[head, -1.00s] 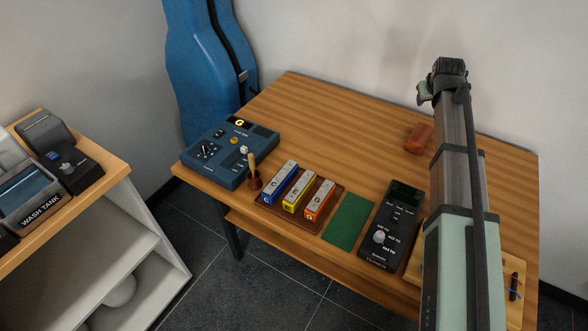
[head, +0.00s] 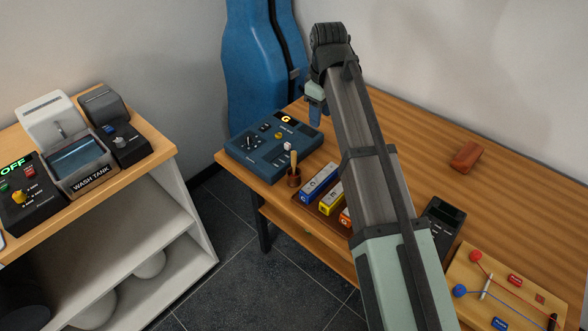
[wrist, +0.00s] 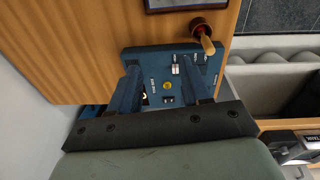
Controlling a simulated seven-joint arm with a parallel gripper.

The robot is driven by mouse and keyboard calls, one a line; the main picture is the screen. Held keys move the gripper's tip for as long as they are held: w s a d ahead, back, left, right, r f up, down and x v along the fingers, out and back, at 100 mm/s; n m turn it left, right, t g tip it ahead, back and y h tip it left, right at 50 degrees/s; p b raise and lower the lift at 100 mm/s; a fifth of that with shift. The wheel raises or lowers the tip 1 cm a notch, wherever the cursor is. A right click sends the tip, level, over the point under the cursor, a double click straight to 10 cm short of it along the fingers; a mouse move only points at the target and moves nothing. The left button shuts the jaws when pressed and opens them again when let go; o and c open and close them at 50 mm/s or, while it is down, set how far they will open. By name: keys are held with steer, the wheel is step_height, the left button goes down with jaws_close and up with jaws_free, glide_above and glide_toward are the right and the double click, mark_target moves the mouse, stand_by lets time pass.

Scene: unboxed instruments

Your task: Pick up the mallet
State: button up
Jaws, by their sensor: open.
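The mallet (head: 294,161) shows as a pale wooden handle standing up, slightly tilted, out of a small reddish-brown cup (head: 293,181). The cup is at the table's front left edge, beside the blue control box (head: 263,151). In the wrist view the mallet (wrist: 207,44) and cup (wrist: 198,27) are at the upper right, outside the fingers. My gripper (head: 315,119) is above the back right of the blue box, apart from the mallet. The wrist view shows my gripper (wrist: 157,72) open and empty over the box. The mallet's lower end is hidden in the cup.
Coloured bars (head: 319,181) lie on a brown tray (head: 304,208) right of the cup, partly behind my arm. A black device (head: 446,216), a wooden board (head: 465,260) and a red-brown block (head: 466,157) are farther right. A blue case (head: 261,60) stands behind the table.

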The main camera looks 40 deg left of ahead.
steer(key=r+n, duration=0.1)
steer(key=n, duration=0.1)
glide_above(294, 152)
steer(key=shift+g+h, duration=0.4)
step_height(294, 152, down, 14)
steer(key=shift+r, duration=0.25)
jaws_close()
stand_by(0.3)
